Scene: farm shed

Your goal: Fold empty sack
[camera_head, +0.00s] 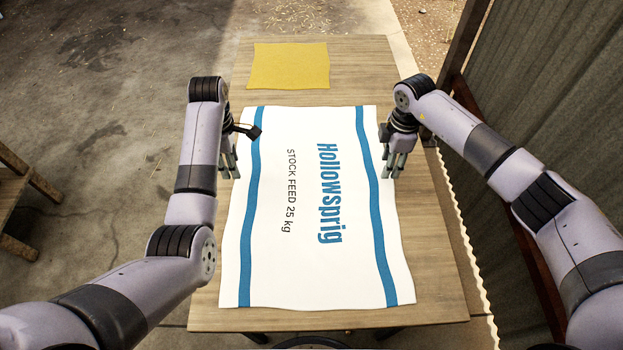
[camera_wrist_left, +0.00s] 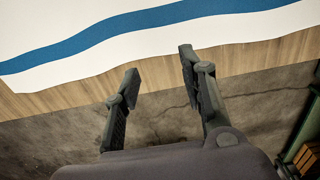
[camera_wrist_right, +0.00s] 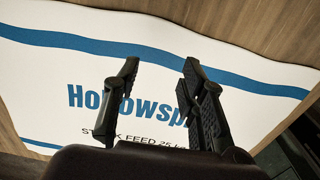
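The empty sack (camera_head: 265,215) lies flat and spread out on the wooden table. It is white with two blue stripes and the print "HollowSprig STOCK FEED 25 kg". My left gripper (camera_head: 230,174) is at the sack's left edge, its fingers apart with nothing between them; the left wrist view shows the open fingers (camera_wrist_left: 160,75) near the sack's edge (camera_wrist_left: 200,32). My right gripper (camera_head: 392,172) is at the sack's right edge, also open and empty; the right wrist view shows its fingers (camera_wrist_right: 162,82) apart in front of the sack (camera_wrist_right: 60,70). Contact with the cloth cannot be told.
A yellow cloth-like sheet (camera_head: 288,66) lies flat at the table's far end. The wooden table (camera_head: 440,290) has bare strips on both sides of the sack. A corrugated wall (camera_head: 560,130) stands close on the right. A wooden stand (camera_head: 18,205) is on the floor at left.

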